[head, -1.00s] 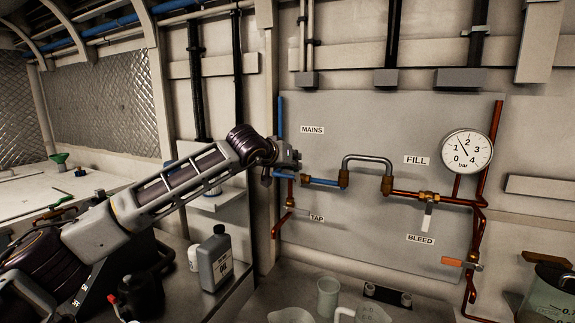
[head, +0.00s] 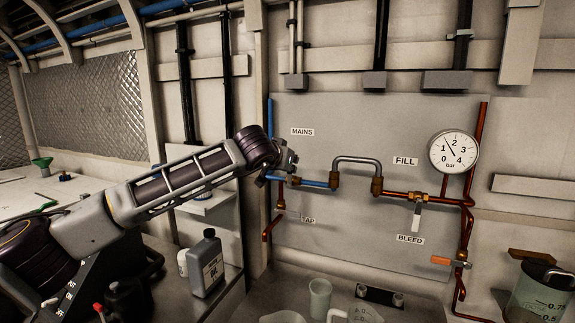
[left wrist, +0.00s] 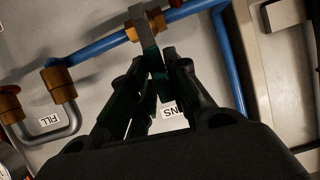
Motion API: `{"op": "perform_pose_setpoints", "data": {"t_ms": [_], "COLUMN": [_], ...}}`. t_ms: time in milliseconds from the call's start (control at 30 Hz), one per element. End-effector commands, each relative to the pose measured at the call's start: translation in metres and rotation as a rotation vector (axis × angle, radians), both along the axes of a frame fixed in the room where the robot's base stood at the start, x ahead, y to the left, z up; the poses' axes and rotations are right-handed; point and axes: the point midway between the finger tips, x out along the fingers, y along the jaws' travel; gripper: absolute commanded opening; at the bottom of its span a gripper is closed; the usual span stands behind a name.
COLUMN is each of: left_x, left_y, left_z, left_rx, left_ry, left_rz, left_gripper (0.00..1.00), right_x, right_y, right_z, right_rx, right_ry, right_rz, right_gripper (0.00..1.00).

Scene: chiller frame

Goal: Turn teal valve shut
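The teal valve's lever (left wrist: 153,62) shows dark teal in the left wrist view. In the head view my left gripper (head: 287,160) is at the blue pipe below the MAINS label (head: 302,132). My right gripper is in neither current view.
The grey panel also carries a curved grey hose (head: 356,160), a white-handled bleed valve (head: 416,217), an orange-handled valve (head: 441,260) and a pressure gauge (head: 454,152). A grey bottle (head: 207,264) stands below my left arm. Cups stand below the panel.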

Motion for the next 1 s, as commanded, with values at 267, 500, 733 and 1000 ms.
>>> {"op": "perform_pose_setpoints", "data": {"t_ms": [267, 500, 733, 1000], "left_x": [-0.001, -0.001, -0.008, -0.029], "left_y": [-0.003, -0.002, 0.001, 0.009], "left_z": [-0.002, -0.001, 0.003, 0.012], "left_rx": [0.000, -0.002, -0.004, -0.001], "left_ry": [0.002, 0.001, 0.001, 0.000], "left_rz": [-0.006, -0.004, -0.004, -0.004], "left_gripper": [0.37, 0.37, 0.37, 0.37], "right_x": [-0.001, -0.002, -0.002, -0.002], "right_y": [-0.006, -0.015, -0.012, -0.010], "right_z": [0.000, 0.000, 0.000, 0.000], "right_rx": [-0.006, -0.017, -0.013, -0.011], "right_ry": [0.002, 0.005, 0.004, 0.003], "right_rz": [0.002, 0.003, 0.003, 0.003], "right_gripper": [0.37, 0.37, 0.37, 0.37]}}
